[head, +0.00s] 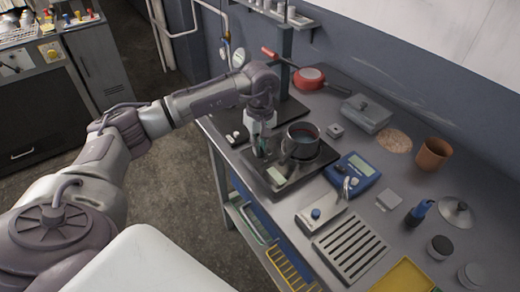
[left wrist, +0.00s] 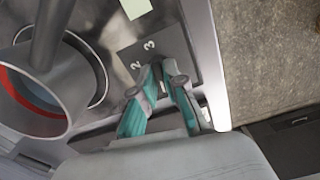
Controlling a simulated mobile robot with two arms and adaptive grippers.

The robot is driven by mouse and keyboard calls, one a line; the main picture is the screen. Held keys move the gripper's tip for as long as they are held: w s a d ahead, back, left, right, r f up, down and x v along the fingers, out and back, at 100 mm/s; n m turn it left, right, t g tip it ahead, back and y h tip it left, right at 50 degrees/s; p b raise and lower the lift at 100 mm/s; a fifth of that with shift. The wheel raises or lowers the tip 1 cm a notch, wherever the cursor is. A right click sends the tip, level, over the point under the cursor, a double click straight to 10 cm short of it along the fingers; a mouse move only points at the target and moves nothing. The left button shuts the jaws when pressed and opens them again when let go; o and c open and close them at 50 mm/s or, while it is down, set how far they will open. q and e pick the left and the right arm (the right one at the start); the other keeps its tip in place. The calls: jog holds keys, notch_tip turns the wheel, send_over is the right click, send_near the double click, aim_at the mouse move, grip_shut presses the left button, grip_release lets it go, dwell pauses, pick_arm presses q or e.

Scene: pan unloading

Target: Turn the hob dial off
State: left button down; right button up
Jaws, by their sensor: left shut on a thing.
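The hob (head: 290,181) is a dark plate on the bench with a metal pan (head: 303,133) on it. In the left wrist view the hob's control panel (left wrist: 182,45) shows the printed numbers 2 and 3. My left gripper (left wrist: 165,68) has its fingertips close together at this panel, shut on the dial, which the fingertips hide. In the head view my left gripper (head: 260,151) points down at the hob, left of the pan. The pan also shows at the left of the wrist view (left wrist: 68,98). My right gripper is not in view.
A red pan (head: 309,79) lies behind. A clay pot (head: 433,154) stands farther right.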

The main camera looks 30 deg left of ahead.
pick_arm(q)
jog(key=shift+n, duration=0.7)
jog(key=shift+b, duration=0.3)
jog(key=c, duration=1.2)
grip_release()
jog(key=shift+r, duration=0.15)
notch_tip(320, 180, up, 12)
jog(key=shift+f, duration=0.1)
